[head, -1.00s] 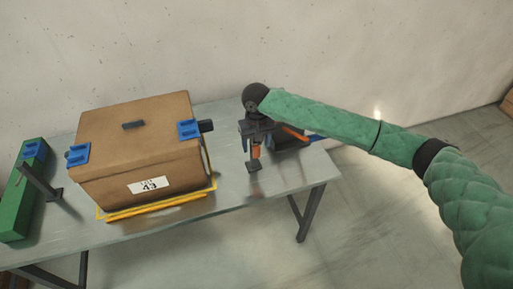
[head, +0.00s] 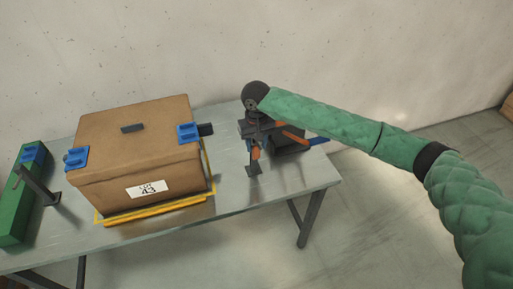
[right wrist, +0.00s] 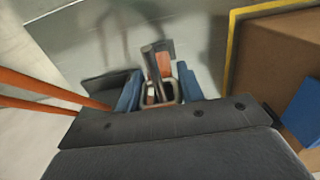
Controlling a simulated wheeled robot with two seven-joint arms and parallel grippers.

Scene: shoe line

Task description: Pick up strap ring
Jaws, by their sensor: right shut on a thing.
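My right gripper (head: 255,141) reaches down over the right part of the table, beside the carton. In the right wrist view its two blue fingers (right wrist: 159,91) are closed around a small ring-like piece with a pale rim and dark opening, which I take as the strap ring (right wrist: 165,102). A dark stand with an orange part (right wrist: 164,62) is just behind the ring; it also shows below the gripper in the head view (head: 255,169). I cannot tell whether ring and stand touch. In the head view the ring is too small or hidden. My left gripper is not in view.
A brown carton (head: 125,160) with blue pieces on its corners stands on a yellow-edged mark on the grey table (head: 240,195). A green block (head: 20,210) and a dark post (head: 40,185) are at left. A dark object (head: 288,147) lies behind my right gripper.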

